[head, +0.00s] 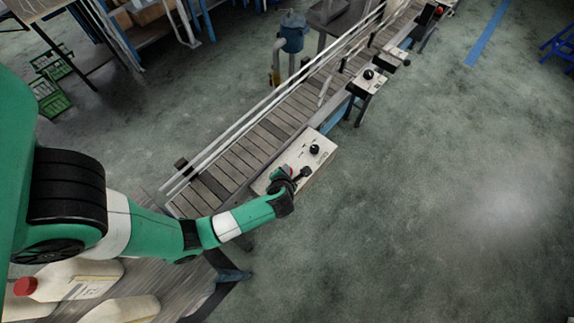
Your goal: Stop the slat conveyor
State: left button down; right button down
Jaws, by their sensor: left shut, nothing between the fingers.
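The slat conveyor (262,146) runs diagonally from lower middle to the top right, with white guide rails along it. A pale control box (322,162) is fixed to its near right side and carries a black knob (314,149). My left gripper (302,174) is shut and empty, over the lower left part of this box. A small red part (289,170) shows right beside the gripper, partly hidden by it; I cannot tell whether they touch. My right gripper is not in view.
More control boxes stand along the conveyor, one with a black knob (368,74). Green crates (52,104) sit at the upper left.

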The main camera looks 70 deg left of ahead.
pick_arm(q)
jog(key=shift+f, duration=0.6)
dwell(0.7)
jog(key=shift+r, duration=0.1)
jog(key=shift+r+p, duration=0.85)
jog(key=shift+p, duration=0.2)
notch_tip(320, 180, up, 5)
jog(key=p, duration=0.6)
jog(key=shift+r, duration=0.1)
dwell(0.6)
